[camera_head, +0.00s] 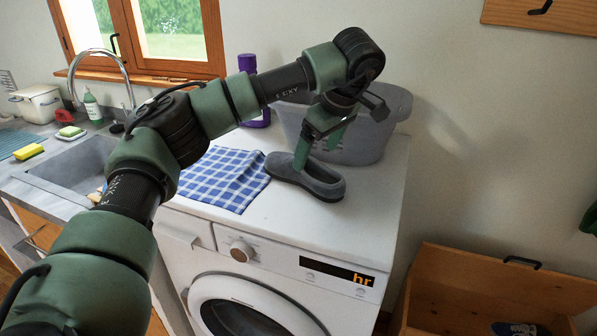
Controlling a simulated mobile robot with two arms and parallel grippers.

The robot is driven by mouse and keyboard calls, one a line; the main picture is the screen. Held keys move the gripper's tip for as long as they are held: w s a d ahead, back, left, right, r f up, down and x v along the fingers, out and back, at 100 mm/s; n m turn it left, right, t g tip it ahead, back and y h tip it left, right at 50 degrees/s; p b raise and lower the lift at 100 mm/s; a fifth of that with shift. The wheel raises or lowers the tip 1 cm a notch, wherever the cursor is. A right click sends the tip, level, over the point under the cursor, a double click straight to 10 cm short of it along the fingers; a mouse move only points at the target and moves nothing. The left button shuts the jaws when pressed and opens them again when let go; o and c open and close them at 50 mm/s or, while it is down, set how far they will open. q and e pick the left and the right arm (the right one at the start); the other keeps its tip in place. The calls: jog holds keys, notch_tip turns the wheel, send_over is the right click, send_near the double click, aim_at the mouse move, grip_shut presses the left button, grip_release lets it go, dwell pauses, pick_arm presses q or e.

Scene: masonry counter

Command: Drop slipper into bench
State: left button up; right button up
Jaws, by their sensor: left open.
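A dark grey slipper (311,180) lies on the white top of the washing machine (330,219). My left gripper (319,158) points down at the slipper, its green fingers spread apart at the slipper's opening. One finger overlaps the slipper's rear part; I cannot tell whether it touches. A wooden bench (434,292) with an open storage box stands on the floor at the lower right, with a dark blue shoe (520,329) partly visible inside. My right gripper does not show.
A grey laundry basket (370,140) stands behind the gripper against the wall. A blue checked cloth (222,178) lies left of the slipper. A purple bottle (247,64) stands behind my arm. The machine top right of the slipper is clear.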

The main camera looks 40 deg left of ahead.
aim_at(310, 169)
pick_arm(q)
jog(key=p+x, duration=0.2)
jog(key=x, duration=0.4)
jog(key=shift+s+f, duration=0.15)
jog(key=shift+f, duration=0.15)
jog(key=shift+a+f, duration=0.15)
jog(key=shift+f, duration=0.2)
jog(key=c, duration=1.6)
jog(key=shift+s+r+b, duration=0.1)
jog(key=shift+r+b, duration=0.2)
jog(key=shift+b, duration=0.3)
jog(key=r, duration=0.2)
jog(key=r+b, duration=0.1)
jog(key=r, duration=0.3)
jog(key=shift+s+d+r+b, duration=0.15)
jog(key=shift+s+d+b, duration=0.05)
jog(key=shift+s+b, duration=0.1)
jog(key=shift+s+d+b, duration=0.25)
jog(key=shift+s+d, duration=0.5)
jog(key=shift+s, duration=2.35)
jog(key=shift+s+d+b, duration=0.2)
jog(key=shift+s+d, duration=0.55)
jog(key=shift+s, duration=2.3)
jog(key=shift+s+d+b, duration=0.25)
jog(key=shift+s+d, duration=0.45)
jog(key=shift+s, duration=2.4)
